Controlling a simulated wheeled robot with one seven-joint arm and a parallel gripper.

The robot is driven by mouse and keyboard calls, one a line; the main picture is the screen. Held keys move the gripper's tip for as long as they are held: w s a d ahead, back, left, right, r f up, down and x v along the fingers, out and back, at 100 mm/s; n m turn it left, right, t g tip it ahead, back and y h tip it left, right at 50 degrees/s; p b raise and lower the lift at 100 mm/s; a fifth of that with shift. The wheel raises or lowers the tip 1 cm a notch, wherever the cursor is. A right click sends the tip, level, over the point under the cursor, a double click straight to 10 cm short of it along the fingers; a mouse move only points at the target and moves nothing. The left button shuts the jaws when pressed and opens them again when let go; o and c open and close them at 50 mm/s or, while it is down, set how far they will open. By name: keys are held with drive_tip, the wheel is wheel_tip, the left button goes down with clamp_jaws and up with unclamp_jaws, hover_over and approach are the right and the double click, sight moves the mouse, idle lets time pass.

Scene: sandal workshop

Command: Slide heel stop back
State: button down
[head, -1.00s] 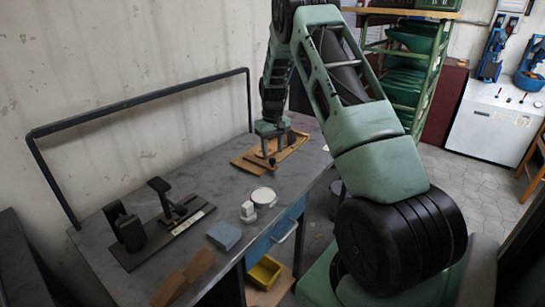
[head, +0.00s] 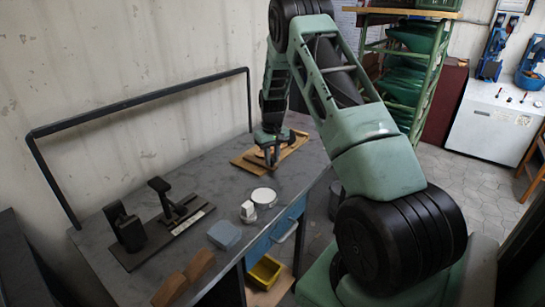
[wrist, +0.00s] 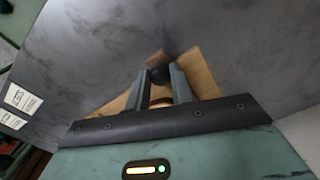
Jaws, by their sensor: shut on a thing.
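A wooden board fixture (head: 250,160) lies flat near the far right end of the workbench, and its pale wood (wrist: 198,72) also shows in the wrist view. My gripper (head: 271,159) is low over the board, pointing down.
The bench (head: 215,180) is clear between the board and a black jig (head: 165,235) with two uprights at left. A round white-topped item (head: 263,196), a small white piece (head: 248,212) and a blue block (head: 224,235) stand near the front edge. A dark rail (head: 140,104) runs behind.

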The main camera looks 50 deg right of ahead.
drive_tip(key=a, duration=0.4)
drive_tip(key=shift+s+a, duration=0.15)
drive_tip(key=shift+a, duration=0.1)
drive_tip(key=c, duration=1.2)
unclamp_jaws()
drive_tip(key=shift+a, duration=0.1)
drive_tip(key=shift+d+r, duration=0.2)
drive_tip(key=shift+r, duration=0.15)
wheel_tip(320, 180, up, 17)
drive_tip(key=shift+a+f, duration=0.1)
